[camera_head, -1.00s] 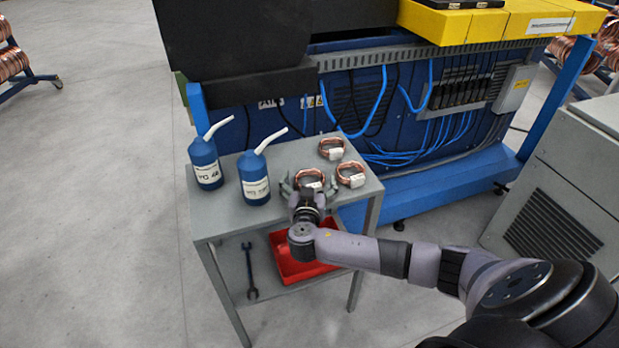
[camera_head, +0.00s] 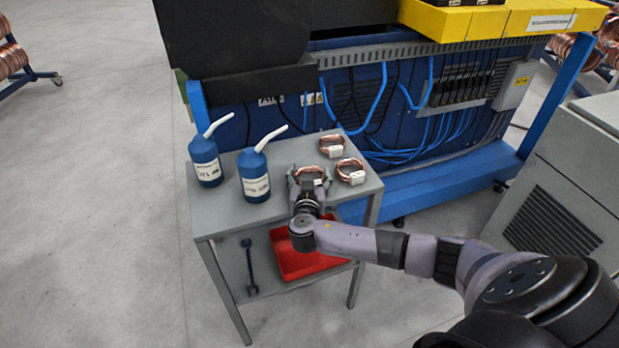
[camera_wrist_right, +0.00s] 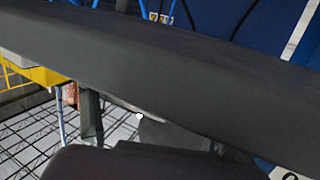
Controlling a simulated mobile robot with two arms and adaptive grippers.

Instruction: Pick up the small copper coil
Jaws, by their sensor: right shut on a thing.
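Three small copper coils with white tags are at the small grey table (camera_head: 285,205). One coil (camera_head: 331,146) lies at the back and another coil (camera_head: 351,171) lies at the right. The third coil (camera_head: 309,173) is at my right gripper (camera_head: 308,182), which is shut on it from the front. Whether this coil is clear of the tabletop is hard to tell. The right wrist view is mostly filled by dark grey gripper parts, and the held coil cannot be made out there. My left gripper is not in view.
Two blue bottles with white spouts, the left bottle (camera_head: 205,160) and the nearer bottle (camera_head: 254,176), stand left of the gripper. A red bin (camera_head: 300,262) and a wrench (camera_head: 250,266) are on the lower shelf. A blue machine with cables (camera_head: 400,120) stands behind.

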